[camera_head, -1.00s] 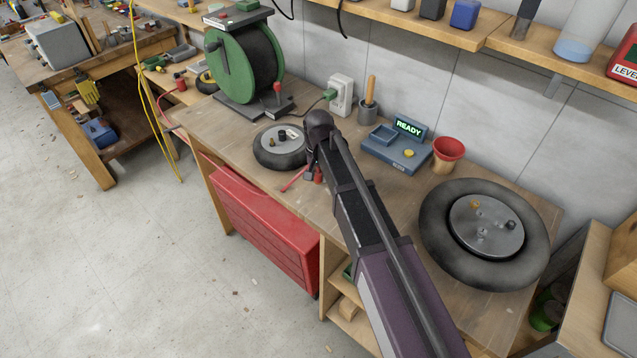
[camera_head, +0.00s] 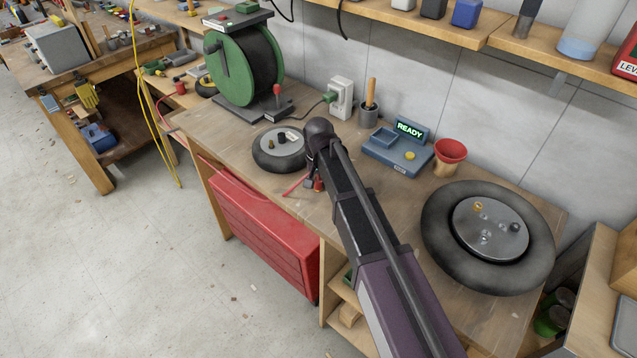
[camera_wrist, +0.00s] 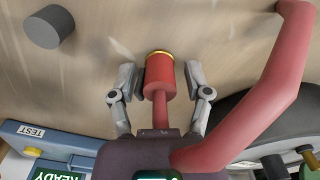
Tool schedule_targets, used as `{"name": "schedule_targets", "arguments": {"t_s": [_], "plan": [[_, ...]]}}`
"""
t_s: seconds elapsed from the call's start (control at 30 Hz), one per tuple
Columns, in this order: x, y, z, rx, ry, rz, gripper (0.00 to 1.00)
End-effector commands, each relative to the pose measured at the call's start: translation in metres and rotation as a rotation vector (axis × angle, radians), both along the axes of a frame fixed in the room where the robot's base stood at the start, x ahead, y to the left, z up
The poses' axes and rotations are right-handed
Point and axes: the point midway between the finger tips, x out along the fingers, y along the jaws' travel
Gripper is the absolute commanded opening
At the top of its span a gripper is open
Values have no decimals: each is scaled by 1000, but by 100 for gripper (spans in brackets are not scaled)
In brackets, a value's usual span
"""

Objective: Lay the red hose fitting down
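The red hose fitting (camera_wrist: 160,76) is a short red cylinder with a brass ring at its far end. In the wrist view it sits between the two fingers of my gripper (camera_wrist: 161,80), which appear shut on it; contact at the right finger is unclear. The fitting points away from the wrist, towards the wooden bench (camera_wrist: 230,25). Whether it touches the bench cannot be told. The red hose (camera_wrist: 285,85) bends across the right of the wrist view. In the head view my gripper (camera_head: 313,183) is low over the bench, mostly hidden by my arm.
A small wheel (camera_head: 263,158) lies left of my gripper; a blue READY box (camera_head: 385,158) stands behind and to the right. A red funnel (camera_head: 451,151) and a large wheel (camera_head: 438,245) are farther right. A grey cylinder (camera_wrist: 48,27) stands on the bench near the fitting.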

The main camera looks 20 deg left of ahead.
Motion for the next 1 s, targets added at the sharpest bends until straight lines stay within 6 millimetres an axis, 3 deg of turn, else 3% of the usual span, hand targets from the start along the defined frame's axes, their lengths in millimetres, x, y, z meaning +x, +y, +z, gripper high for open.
{"name": "schedule_targets", "arguments": {"t_s": [0.57,1.0], "plan": [[0,0,7,0,0,0,67],[0,0,39,0,0,0,67]]}}
